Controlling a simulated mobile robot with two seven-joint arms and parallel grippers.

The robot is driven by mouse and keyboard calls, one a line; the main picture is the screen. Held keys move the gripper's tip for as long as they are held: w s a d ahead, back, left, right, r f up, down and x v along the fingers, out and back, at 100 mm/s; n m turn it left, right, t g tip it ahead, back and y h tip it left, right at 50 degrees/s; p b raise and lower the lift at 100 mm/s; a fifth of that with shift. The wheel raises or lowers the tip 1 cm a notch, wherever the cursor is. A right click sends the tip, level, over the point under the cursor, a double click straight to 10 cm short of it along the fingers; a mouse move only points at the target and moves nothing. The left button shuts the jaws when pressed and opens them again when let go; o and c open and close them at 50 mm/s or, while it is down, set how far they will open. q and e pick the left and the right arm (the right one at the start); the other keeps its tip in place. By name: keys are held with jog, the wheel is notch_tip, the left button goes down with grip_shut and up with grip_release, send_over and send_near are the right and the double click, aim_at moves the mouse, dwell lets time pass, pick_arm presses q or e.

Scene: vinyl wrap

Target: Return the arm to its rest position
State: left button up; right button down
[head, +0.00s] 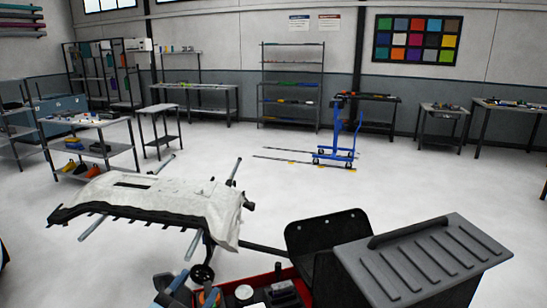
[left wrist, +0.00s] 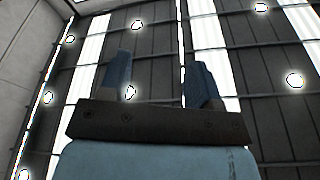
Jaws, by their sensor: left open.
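My left gripper (head: 172,282) shows at the bottom edge of the head view, left of the red tray, with its blue-grey fingers pointing up. In the left wrist view, the left gripper (left wrist: 156,68) has its two blue fingers spread apart with nothing between them. Beyond them are only the ceiling panels and lamps, so the gripper faces upward. Most of the left arm is hidden below the head view's edge. My right gripper is not in view.
A stand holds a dark bumper-like part covered by a white sheet (head: 160,195). Close in front are a red tray (head: 262,280) with tools, a black seat back (head: 325,232) and a grey ridged lid (head: 425,260). A blue hoist (head: 338,130) stands farther back. The middle floor is clear.

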pick_arm(q)
jog(key=s+a+f+n+g+y, duration=0.65)
jog(key=s+a+f+y, duration=0.2)
jog(key=f, duration=0.35)
jog(key=s+a+f+g, duration=0.2)
jog(key=s+f+g, duration=0.2)
jog(key=s, duration=0.4)
jog(key=s+a+f+g, duration=0.1)
jog(key=s+f+g, duration=0.3)
jog(key=s, duration=0.5)
jog(key=w+d+f+t+h+b, duration=0.25)
jog(key=f+b, duration=0.25)
jog(key=f, duration=0.6)
jog(key=w+d+f+t+h+b, duration=0.1)
jog(key=w+d+f+t+b, duration=0.4)
jog(key=f, duration=0.7)
notch_tip(320, 180, up, 12)
jog(key=s+a+g+p, duration=0.1)
jog(key=p, duration=1.1)
jog(key=shift+a+r, duration=0.15)
jog(key=shift+r, duration=0.05)
